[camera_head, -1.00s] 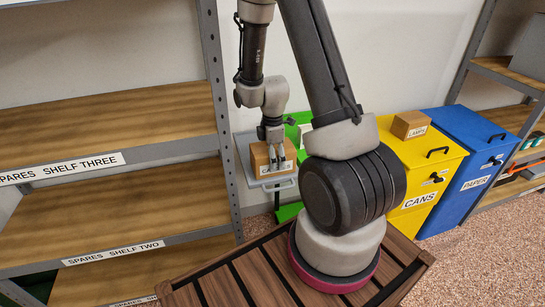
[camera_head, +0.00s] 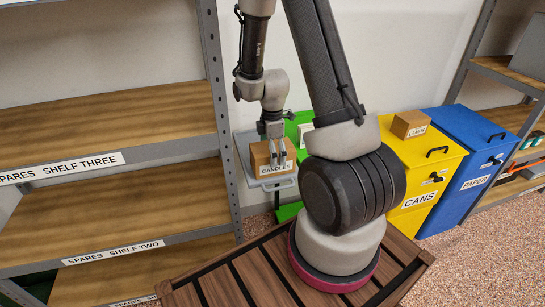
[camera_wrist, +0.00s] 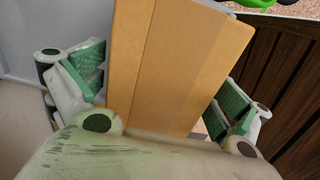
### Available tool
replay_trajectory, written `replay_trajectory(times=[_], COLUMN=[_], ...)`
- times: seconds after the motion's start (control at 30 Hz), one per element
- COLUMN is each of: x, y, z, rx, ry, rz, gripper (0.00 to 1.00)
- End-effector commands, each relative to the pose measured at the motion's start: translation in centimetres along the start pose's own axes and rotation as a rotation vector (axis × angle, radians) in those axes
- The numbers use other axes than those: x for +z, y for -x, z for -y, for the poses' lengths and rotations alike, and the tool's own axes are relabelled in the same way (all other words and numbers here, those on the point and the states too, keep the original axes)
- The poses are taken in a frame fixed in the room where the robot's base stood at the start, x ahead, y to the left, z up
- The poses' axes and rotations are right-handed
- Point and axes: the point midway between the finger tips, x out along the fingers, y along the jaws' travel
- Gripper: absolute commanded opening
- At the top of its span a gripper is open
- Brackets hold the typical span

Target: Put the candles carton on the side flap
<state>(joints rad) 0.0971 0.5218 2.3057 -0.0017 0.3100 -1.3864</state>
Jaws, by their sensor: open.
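The candles carton (camera_head: 262,158) is a brown box with a white CANDLES label. It sits upright on the grey side flap (camera_head: 243,150), between the shelf post and the green bin. My gripper (camera_head: 275,158) is just above the carton, pointing down, with its fingers low at the carton's top and sides. In the wrist view the carton (camera_wrist: 175,65) fills the middle between my open gripper's (camera_wrist: 160,90) green pads, with gaps on both sides.
Wooden spares shelves (camera_head: 110,120) stand at the left. A yellow CANS bin (camera_head: 415,165) carries a LAMPS carton (camera_head: 409,124). A blue PAPER bin (camera_head: 475,165) stands beside it. A green bin (camera_head: 299,124) is partly hidden behind my arm.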

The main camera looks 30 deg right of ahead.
Motion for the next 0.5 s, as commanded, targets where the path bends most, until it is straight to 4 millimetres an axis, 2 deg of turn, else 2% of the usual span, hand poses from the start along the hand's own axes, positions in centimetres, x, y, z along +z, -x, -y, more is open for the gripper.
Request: replay_trajectory(times=[0.3,0.5], x=[0.0,0.0], y=[7.2,9.8], z=[-0.1,-0.1], rx=[0.005,0.003], ry=[0.000,0.000], rz=[-0.001,-0.001], gripper=[1.00,1.00])
